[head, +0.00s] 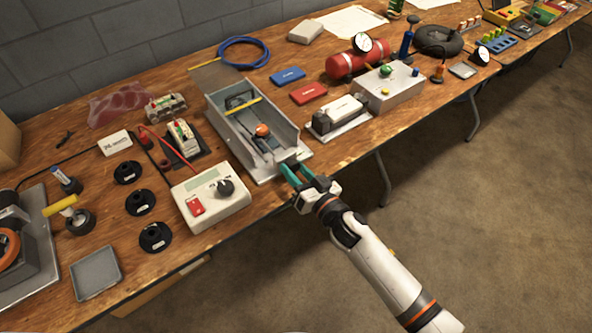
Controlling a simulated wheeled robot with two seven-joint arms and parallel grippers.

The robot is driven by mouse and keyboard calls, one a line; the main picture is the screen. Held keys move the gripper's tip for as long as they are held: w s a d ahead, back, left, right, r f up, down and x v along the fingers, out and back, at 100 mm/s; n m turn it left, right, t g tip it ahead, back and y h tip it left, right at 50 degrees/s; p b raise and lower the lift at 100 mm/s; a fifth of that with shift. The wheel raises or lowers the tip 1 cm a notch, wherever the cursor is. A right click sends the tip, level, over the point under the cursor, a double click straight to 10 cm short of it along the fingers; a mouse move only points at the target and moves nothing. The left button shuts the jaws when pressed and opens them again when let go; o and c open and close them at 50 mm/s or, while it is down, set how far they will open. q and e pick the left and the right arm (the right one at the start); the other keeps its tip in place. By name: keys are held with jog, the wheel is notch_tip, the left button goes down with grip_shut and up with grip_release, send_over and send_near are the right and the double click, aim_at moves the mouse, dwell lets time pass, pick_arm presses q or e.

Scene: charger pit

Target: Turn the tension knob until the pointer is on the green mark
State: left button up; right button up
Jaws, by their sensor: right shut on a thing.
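A grey metal channel (220,120) with open top and front end stands near the middle of the table's front edge. A small orange ball-like part (262,130) sits inside it. My right gripper (291,170) reaches in from the lower right, its teal fingers at the channel's front right corner. It is shut on a small part there, which I take for the tension knob; the fingers hide it. The pointer and the green mark cannot be made out from here. My left gripper is out of view.
A white meter box (213,207) with a black dial stands left of the channel, close to the front edge. A white block on a metal plate (345,130) stands to the right. Several black round pieces (140,203) lie further left. The floor in front is clear.

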jog(key=n, duration=0.5)
jog(key=shift+n+p, duration=0.35)
jog(key=shift+n, duration=0.05)
jog(key=n, duration=0.5)
jog(key=shift+n, duration=0.3)
jog(key=n, duration=0.6)
jog(key=shift+d+b, duration=0.1)
jog(key=shift+b, duration=0.25)
jog(key=n+b, duration=0.1)
jog(key=n, duration=0.5)
jog(key=shift+n, duration=0.3)
jog(key=n, duration=0.5)
jog(key=shift+b, duration=0.4)
jog(key=n, duration=0.5)
jog(key=shift+r+n, duration=0.1)
jog(key=shift+n, duration=0.3)
jog(key=n, duration=0.5)
jog(key=n+p, duration=0.1)
jog(key=n, duration=0.5)
jog(key=shift+s, duration=0.1)
